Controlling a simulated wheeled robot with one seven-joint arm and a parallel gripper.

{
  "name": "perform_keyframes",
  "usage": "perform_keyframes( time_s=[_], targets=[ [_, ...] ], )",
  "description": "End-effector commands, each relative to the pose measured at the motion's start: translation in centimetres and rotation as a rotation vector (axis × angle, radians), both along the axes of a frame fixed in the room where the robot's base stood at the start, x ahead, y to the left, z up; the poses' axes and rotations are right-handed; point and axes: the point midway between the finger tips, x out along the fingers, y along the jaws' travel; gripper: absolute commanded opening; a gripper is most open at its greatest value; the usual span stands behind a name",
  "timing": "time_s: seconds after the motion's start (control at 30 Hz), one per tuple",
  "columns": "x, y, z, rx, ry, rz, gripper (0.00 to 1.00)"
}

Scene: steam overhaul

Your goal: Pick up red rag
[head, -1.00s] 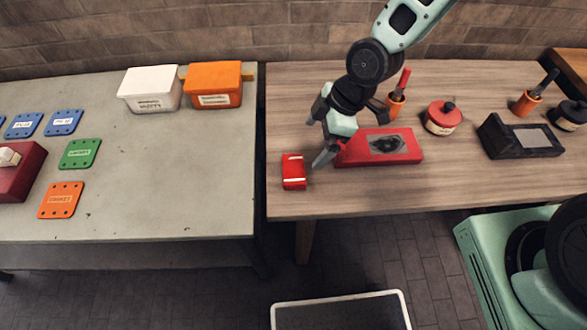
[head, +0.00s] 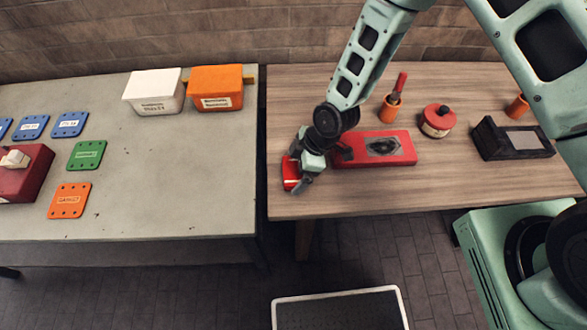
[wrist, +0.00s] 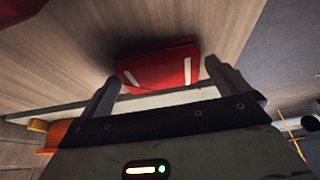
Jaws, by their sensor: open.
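The red rag (head: 290,174) is a small folded red block with white stripes. It lies on the wooden table near its left edge, and my gripper partly hides it in the head view. In the wrist view the rag (wrist: 160,66) lies just beyond and between the fingertips. My gripper (head: 297,172) is right at the rag in the head view, and in the wrist view its two fingers (wrist: 160,84) are spread apart with nothing held. I cannot tell whether a finger touches the rag.
A red tray-like block (head: 345,158) with a dark patch lies just right of my gripper. Orange holders, a red-lidded tin (head: 437,122) and a black box (head: 512,140) stand farther right. The grey table (head: 180,180) lies left across a narrow gap.

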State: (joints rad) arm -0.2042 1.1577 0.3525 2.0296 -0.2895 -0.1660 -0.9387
Motion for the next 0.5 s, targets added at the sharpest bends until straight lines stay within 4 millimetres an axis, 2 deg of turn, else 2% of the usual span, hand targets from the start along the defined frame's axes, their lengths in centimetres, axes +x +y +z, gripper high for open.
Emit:
perform_keyframes(
  time_s=[0.33,0.47,0.5],
  targets=[
    [0.01,0.24,-0.66,0.0,-0.001,0.001,1.0],
    [0.01,0.24,-0.65,0.0,0.0,0.0,0.64],
    [0.01,0.24,-0.65,0.0,0.0,0.0,0.63]
  ],
)
